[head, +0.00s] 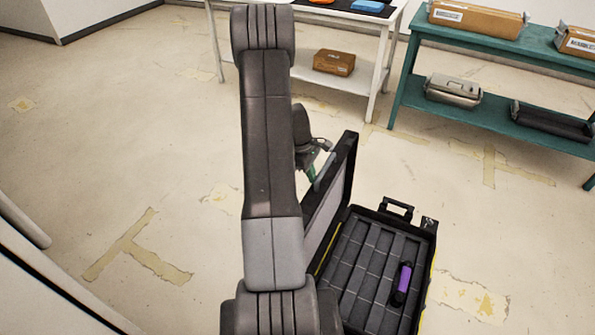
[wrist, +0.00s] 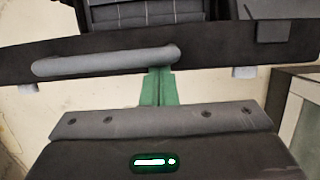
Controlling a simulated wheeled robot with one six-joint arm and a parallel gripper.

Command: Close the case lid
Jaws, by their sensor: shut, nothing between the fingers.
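The black case (head: 375,270) stands open on the floor, its compartmented inside facing up. Its lid (head: 335,200) stands raised on the left side of the case. A purple and black item (head: 402,283) lies in a right compartment. My gripper (head: 313,172) is at the far upper edge of the lid, partly hidden behind my arm. In the wrist view the green fingers of my gripper (wrist: 159,75) are together and empty, their tips at the lid's edge by a grey bar (wrist: 105,61). I cannot tell whether they touch. Part of the case interior (wrist: 135,18) shows beyond the lid.
A white table (head: 350,70) with a brown box (head: 334,62) on its lower shelf stands at the back. A teal shelf (head: 500,125) with boxes (head: 475,18) and a metal case (head: 453,90) stands at the right. The floor at left is clear.

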